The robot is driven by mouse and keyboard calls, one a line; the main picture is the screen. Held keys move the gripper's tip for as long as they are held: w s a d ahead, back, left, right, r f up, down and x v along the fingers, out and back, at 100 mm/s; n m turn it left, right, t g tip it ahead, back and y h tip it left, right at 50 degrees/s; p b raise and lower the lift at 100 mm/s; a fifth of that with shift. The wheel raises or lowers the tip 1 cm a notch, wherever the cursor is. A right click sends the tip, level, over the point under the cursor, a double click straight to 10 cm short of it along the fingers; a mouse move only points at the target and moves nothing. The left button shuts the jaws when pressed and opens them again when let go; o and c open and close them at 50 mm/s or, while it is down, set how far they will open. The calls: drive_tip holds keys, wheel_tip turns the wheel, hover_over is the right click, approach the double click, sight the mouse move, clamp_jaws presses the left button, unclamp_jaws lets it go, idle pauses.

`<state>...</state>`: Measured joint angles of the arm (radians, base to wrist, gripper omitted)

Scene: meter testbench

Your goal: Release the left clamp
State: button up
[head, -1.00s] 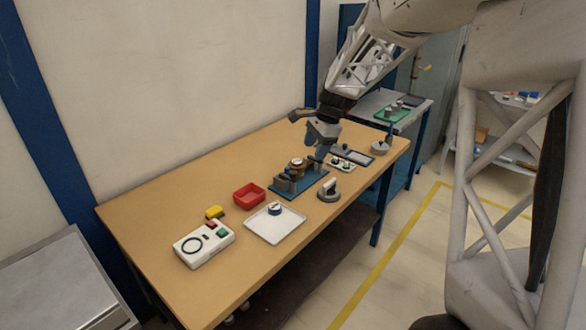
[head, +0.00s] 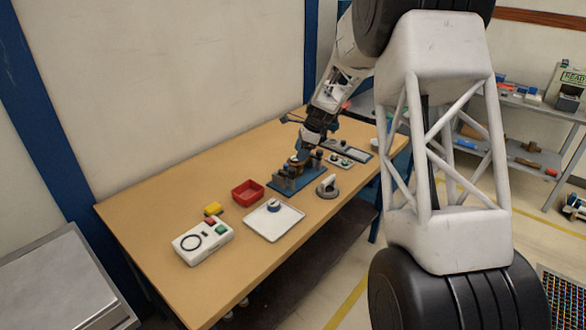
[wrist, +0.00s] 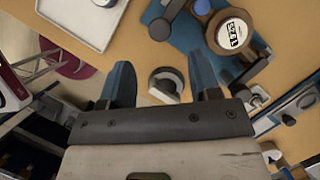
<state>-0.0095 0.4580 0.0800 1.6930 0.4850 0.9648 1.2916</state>
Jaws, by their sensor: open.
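The blue fixture plate (head: 308,178) lies on the table and holds a round brass-coloured meter (wrist: 232,32) with a white dial. A dark clamp with a blue-grey part (wrist: 165,22) stands at the meter's left in the wrist view. Another dark clamp arm (wrist: 254,66) lies at its right. I cannot tell whether either clamp is closed. My gripper (wrist: 163,82) is open and empty, with its two blue fingers spread. In the head view it is above the fixture's back part and partly hidden by my arm.
A grey round base with a white handle (head: 327,186) stands in front of the fixture and shows between my fingers in the wrist view. A white tray (head: 287,223), a red bin (head: 247,191) and a white box with buttons (head: 202,241) are to the left. A small switch panel (head: 340,160) is to the right.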

sight(292, 169)
idle(0.3)
drive_tip(key=shift+x, duration=3.9)
drive_tip(key=shift+c, duration=0.5)
drive_tip(key=c, duration=0.8)
